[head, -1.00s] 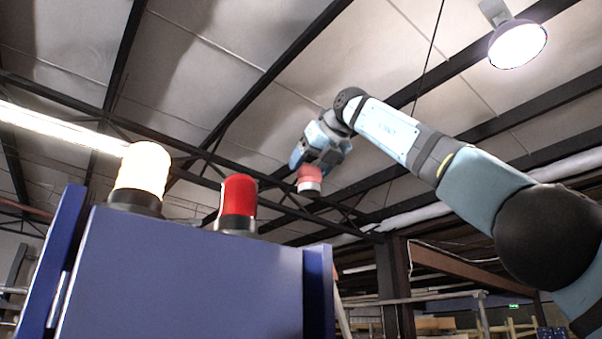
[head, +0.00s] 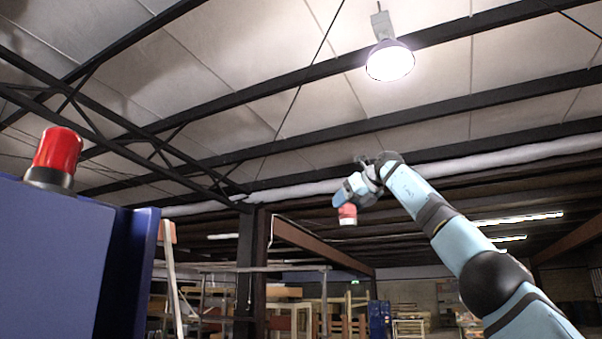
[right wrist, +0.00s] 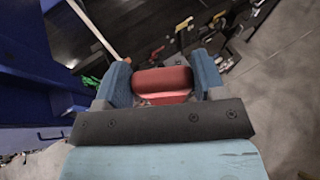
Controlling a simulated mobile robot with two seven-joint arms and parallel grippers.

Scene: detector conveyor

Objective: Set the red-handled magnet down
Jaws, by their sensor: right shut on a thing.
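The red-handled magnet (head: 347,214) hangs below my right gripper (head: 350,201) in the head view, with its red part up and a pale part at the bottom. It is held in the air, apart from any surface. In the right wrist view the red handle (right wrist: 163,82) sits between the two blue fingers of my right gripper (right wrist: 163,84), which is shut on it. The magnet's lower part is hidden there. My left gripper is not in view.
A blue cabinet (head: 60,260) with a red beacon lamp (head: 55,155) on top stands at the left. Shelves and wooden frames (head: 290,310) stand far behind. In the right wrist view, a dark surface (right wrist: 140,30) with several small items lies beyond the gripper, beside grey floor (right wrist: 275,90).

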